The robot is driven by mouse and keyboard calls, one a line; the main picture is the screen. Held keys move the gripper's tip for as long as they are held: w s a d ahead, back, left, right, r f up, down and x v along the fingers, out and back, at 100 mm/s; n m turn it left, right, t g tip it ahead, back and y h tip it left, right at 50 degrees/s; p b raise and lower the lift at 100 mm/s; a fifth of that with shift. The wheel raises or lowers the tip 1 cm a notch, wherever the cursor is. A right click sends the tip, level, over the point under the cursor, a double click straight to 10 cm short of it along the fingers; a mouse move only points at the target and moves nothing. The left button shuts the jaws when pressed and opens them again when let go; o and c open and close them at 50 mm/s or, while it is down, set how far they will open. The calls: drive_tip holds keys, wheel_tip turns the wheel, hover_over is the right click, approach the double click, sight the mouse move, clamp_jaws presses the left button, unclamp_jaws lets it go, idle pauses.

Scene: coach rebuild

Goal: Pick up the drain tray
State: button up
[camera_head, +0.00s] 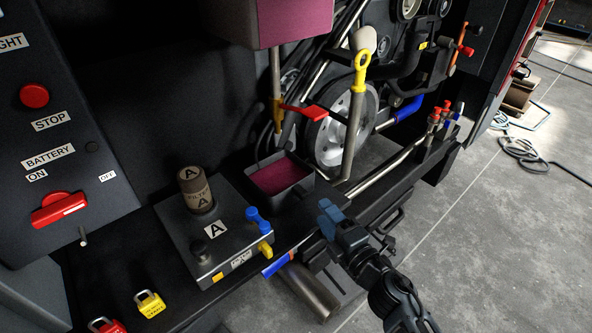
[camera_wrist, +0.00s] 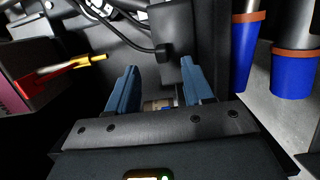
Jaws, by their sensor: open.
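The drain tray (camera_head: 297,192) looks like a small dark open box holding magenta liquid. It sits on the black ledge, below the magenta tank and right of the block marked A. My gripper (camera_head: 329,212) is to the right of the tray and nearer the camera, apart from it. In the wrist view my gripper's blue fingers (camera_wrist: 158,75) are spread, with no object held between them. I cannot make out the tray for certain in the wrist view.
The magenta tank (camera_head: 292,20) with a red lever (camera_head: 303,111) hangs above the tray. A yellow-handled dipstick (camera_head: 361,75) and a wheel (camera_head: 343,125) stand behind. The block marked A (camera_head: 190,232) carries a brown filter (camera_head: 196,190). Grey floor (camera_head: 500,240) is open at right.

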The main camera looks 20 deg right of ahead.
sight(306, 196)
drive_tip(key=w, duration=0.2)
drive_tip(key=w+a, duration=0.1)
drive_tip(key=w, duration=0.2)
drive_tip(key=w+b, duration=0.1)
drive_tip(key=w, duration=0.2)
drive_tip(key=shift+w+a, duration=0.15)
drive_tip(key=shift+a, duration=0.25)
drive_tip(key=shift+f, duration=0.1)
clamp_jaws()
idle(0.9)
drive_tip(key=shift+r, duration=0.2)
